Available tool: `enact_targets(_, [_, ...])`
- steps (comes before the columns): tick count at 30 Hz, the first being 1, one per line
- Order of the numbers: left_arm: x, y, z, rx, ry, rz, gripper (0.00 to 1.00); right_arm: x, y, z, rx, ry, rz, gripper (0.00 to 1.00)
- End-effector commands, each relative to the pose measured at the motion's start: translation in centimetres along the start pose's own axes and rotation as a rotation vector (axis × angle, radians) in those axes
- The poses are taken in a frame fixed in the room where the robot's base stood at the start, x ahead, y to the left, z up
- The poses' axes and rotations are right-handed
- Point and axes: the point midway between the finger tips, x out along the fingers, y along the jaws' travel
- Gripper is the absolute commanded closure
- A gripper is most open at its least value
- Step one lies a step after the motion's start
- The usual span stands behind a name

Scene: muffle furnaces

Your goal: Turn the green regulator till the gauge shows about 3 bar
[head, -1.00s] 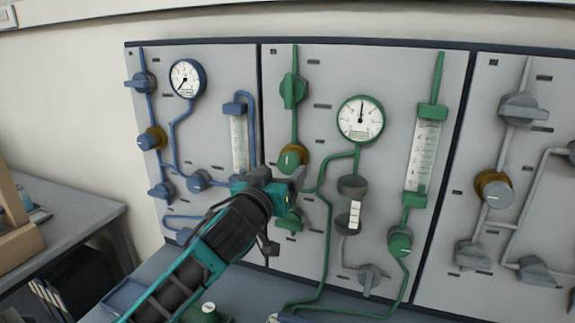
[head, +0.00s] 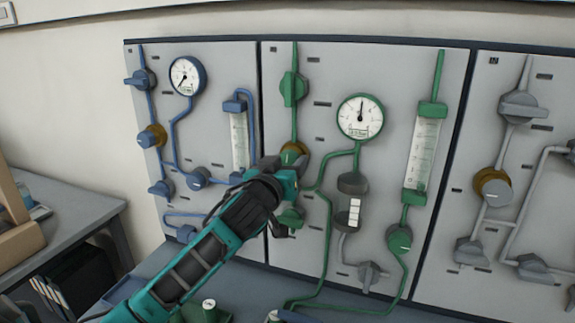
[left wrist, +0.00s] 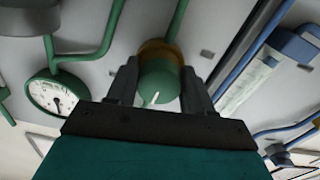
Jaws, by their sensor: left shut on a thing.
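The green regulator (head: 294,149) has a round green knob with a brass collar on the middle panel, partly hidden by my gripper. My left gripper (head: 284,163) is shut on it. In the left wrist view the fingers of my left gripper (left wrist: 159,80) stand on both sides of the green regulator knob (left wrist: 160,84), whose white mark faces the camera. The green-rimmed gauge (head: 361,117) is to the right of the regulator; its needle points about straight up. The gauge also shows in the left wrist view (left wrist: 58,97). The scale numbers are too small to read. My right gripper is out of view.
A green shut-off valve (head: 292,88) sits above the regulator, and another green knob (head: 291,217) below it, near my wrist. Green pipes run to a flowmeter (head: 423,155). The blue panel (head: 215,60) is on the left, a grey one (head: 520,225) on the right.

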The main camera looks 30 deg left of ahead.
Motion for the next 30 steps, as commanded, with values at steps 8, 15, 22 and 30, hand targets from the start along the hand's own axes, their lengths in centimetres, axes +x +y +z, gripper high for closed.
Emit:
enact_targets(8, [-0.02,0.00,0.03,0.000,-0.001,0.000,0.79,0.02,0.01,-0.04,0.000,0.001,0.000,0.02])
enact_targets(15, [-0.03,0.03,0.08,-0.035,-0.002,-0.001,0.79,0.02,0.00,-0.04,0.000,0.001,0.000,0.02])
enact_targets(22, [-0.03,0.02,0.10,-0.044,-0.002,0.000,0.79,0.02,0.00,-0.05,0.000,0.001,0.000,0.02])
enact_targets(30, [-0.02,0.01,0.09,-0.044,-0.002,0.000,0.31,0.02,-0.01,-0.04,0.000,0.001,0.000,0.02])
